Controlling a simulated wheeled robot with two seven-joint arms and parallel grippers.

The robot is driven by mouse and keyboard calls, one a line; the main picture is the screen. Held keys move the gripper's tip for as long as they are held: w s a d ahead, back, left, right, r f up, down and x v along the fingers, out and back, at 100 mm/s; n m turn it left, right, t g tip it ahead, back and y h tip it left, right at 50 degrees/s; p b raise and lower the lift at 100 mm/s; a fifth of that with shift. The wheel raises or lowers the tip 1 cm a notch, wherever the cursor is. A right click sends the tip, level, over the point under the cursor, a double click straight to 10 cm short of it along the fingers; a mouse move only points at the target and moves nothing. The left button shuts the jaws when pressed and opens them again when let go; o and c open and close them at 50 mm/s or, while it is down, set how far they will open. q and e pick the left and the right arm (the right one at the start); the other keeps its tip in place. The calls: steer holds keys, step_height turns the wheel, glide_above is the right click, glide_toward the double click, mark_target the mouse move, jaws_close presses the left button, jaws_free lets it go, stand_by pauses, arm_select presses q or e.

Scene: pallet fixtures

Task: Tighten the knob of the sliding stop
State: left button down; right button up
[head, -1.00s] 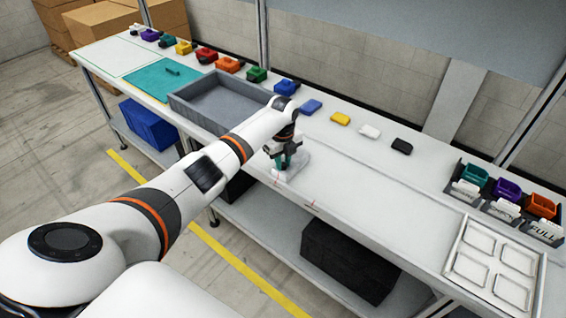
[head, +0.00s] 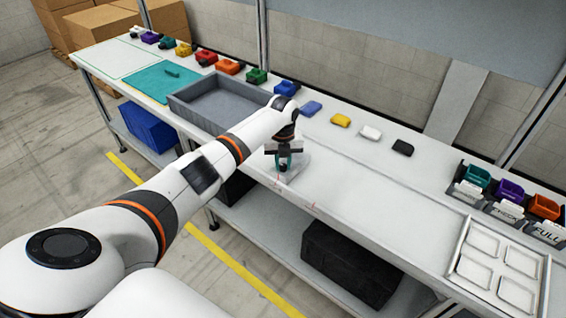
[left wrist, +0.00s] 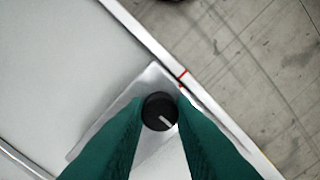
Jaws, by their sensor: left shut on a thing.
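The sliding stop (head: 301,168) is a pale block on the front part of the bench, below my left gripper (head: 284,166). In the left wrist view the stop (left wrist: 152,82) is a light metal plate near the bench edge. Its knob (left wrist: 160,111) is round and black with a white pointer line aimed toward the lower right. The green fingers of my left gripper (left wrist: 160,115) stand on both sides of the knob and are shut on it. In the head view the gripper mostly hides the knob. My right gripper is not in view.
A grey tray (head: 183,108) stands left of the stop. Red marks (head: 313,205) lie on the bench's front edge. Several coloured blocks line the back, including a black one (head: 402,148). A white tray (head: 459,248) lies at the right. The bench between is clear.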

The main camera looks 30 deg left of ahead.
mark_target(283, 166)
arm_select(q)
steer(key=shift+w+r, duration=0.1)
steer(key=c, duration=1.2)
jaws_free()
step_height(283, 166, up, 12)
steer(key=b, duration=0.2)
